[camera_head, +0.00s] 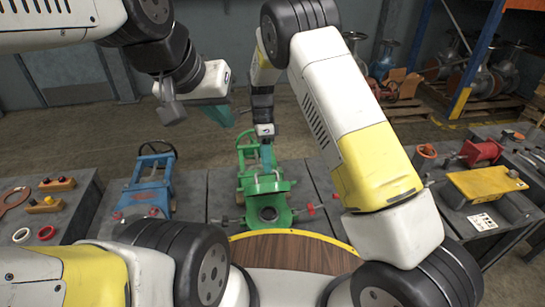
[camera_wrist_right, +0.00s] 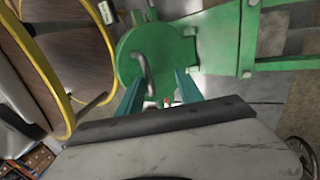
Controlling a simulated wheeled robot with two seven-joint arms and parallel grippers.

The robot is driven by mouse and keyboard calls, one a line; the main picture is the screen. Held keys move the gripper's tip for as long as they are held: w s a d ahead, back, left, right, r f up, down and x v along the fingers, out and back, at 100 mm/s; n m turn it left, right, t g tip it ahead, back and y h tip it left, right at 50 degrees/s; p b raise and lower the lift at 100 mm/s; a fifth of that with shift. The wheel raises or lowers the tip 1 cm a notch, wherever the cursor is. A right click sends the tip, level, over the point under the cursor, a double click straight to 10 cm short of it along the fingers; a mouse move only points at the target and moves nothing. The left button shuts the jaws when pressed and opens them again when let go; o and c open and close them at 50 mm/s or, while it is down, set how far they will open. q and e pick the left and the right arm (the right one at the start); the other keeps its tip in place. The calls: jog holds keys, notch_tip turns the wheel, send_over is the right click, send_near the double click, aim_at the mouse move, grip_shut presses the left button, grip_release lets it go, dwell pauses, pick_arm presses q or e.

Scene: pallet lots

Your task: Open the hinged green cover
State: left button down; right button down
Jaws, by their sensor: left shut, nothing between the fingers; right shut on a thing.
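The green cover (camera_head: 266,186) sits on a green stand on the middle table. The green ring with a dark opening (camera_head: 268,214) shows in front of it, and the cover appears raised from it; I cannot tell how far. In the right wrist view the cover (camera_wrist_right: 128,48) is a round disc with a dark curved handle (camera_wrist_right: 143,68). My right gripper (camera_head: 267,162) reaches down from above, its teal fingers (camera_wrist_right: 160,98) shut at the handle. My left gripper (camera_head: 222,114) is shut and empty, held in the air left of the stand.
A blue valve stand (camera_head: 152,180) with a wheel stands left of the green one. Red-handled knobs flank the green ring. A round wooden table with a yellow rim (camera_head: 290,250) lies in front. A yellow block (camera_head: 487,184) and red spool (camera_head: 481,151) are at right.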

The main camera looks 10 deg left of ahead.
jog(key=w+a+f, duration=0.3)
jog(key=w+f, duration=0.1)
jog(key=w, duration=0.7)
jog(key=shift+w+f, duration=0.1)
jog(key=shift+f, duration=0.05)
dwell(0.3)
jog(key=c, duration=1.5)
grip_release()
jog(key=shift+w+a, duration=0.1)
jog(key=shift+w, duration=0.05)
jog(key=shift+v, duration=3.85)
